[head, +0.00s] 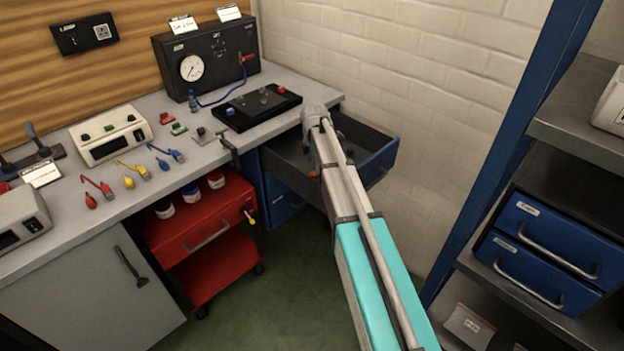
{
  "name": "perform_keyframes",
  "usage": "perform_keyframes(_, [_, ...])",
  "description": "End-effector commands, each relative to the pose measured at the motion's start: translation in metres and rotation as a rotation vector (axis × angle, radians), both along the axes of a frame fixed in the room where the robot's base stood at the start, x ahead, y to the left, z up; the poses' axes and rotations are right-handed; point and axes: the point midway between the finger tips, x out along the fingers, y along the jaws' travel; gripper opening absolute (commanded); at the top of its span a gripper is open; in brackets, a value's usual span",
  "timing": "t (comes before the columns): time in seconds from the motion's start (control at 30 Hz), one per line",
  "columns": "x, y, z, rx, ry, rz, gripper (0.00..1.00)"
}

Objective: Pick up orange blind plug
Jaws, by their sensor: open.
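A small orange piece (314,173), which looks like the orange blind plug, shows in the open drawer (376,160) under the right end of the bench. It lies just left of my arm and is too small and partly covered to make out its shape. My arm reaches from the lower right over the drawer, with its wrist above the drawer's back left part. My gripper (312,160) is down by the drawer and open, largely hidden by my arm. I cannot tell its exact distance from the orange piece.
The bench (215,155) carries a black gauge box (207,58), a black plate (257,106) and several small coloured fittings. A red cart (195,235) stands below it. A shelf with blue drawers (550,235) stands at right. The green floor between is clear.

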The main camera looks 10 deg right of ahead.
Motion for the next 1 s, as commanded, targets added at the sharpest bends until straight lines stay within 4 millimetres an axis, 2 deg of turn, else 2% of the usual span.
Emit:
perform_keyframes(0.33, [0.0, 0.0, -0.007, 0.0, 0.0, 0.0, 0.82])
perform_keyframes(0.8, [-0.001, 0.001, -0.042, 0.0, 0.0, 0.0, 0.82])
perform_keyframes(1.0, [-0.001, 0.001, -0.051, 0.0, 0.0, 0.0, 0.82])
